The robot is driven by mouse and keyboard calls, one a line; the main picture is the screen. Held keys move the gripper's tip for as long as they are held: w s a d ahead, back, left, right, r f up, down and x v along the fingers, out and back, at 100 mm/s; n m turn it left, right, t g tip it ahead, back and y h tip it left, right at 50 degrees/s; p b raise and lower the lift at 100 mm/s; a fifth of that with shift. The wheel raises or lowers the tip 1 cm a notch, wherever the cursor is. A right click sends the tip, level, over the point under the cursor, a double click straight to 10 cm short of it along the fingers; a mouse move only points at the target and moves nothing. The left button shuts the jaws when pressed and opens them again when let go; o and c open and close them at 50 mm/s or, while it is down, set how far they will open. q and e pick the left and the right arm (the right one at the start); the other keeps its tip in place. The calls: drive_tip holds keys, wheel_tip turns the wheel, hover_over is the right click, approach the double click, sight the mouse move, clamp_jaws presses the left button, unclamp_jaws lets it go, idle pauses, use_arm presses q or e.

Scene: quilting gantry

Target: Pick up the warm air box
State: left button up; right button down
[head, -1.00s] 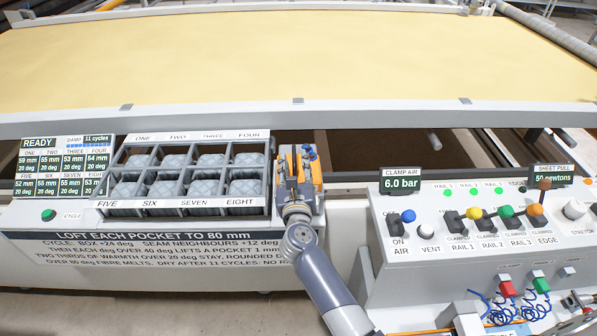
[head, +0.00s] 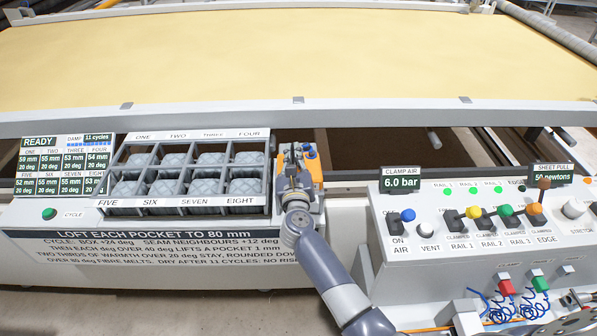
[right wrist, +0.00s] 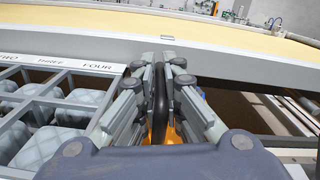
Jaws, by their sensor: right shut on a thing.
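The warm air box (head: 315,168) is orange with blue knobs on top. It sits just right of the tray of pockets, and my right gripper hides much of it in the head view. My right gripper (head: 294,150) is over it, with its fingers shut on the box's black upright handle. In the right wrist view the handle (right wrist: 160,92) stands between the two fingers, with a little of the orange body below. I cannot tell whether the box is clear of its support. My left gripper is not in view.
The tray of pockets (head: 185,207) is close on the left, with labels one to eight. A control console (head: 450,258) with levers and buttons stands on the right. The frame's white rail (head: 300,110) runs behind, with yellow fabric (head: 300,60) beyond.

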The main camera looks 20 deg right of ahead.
idle(0.3)
drive_tip(key=shift+r, duration=0.5)
drive_tip(key=r, duration=0.1)
drive_tip(key=r+p, duration=0.1)
drive_tip(key=shift+s+d+r, duration=0.25)
drive_tip(key=shift+s+r, duration=0.05)
drive_tip(key=shift+s, duration=0.1)
drive_tip(key=s+d, duration=0.2)
drive_tip(key=s, duration=0.5)
drive_tip(key=s+d+r, duration=0.1)
drive_tip(key=s+d, duration=0.2)
drive_tip(key=s, duration=0.4)
drive_tip(key=shift+s+r, duration=0.15)
drive_tip(key=shift+r, duration=0.1)
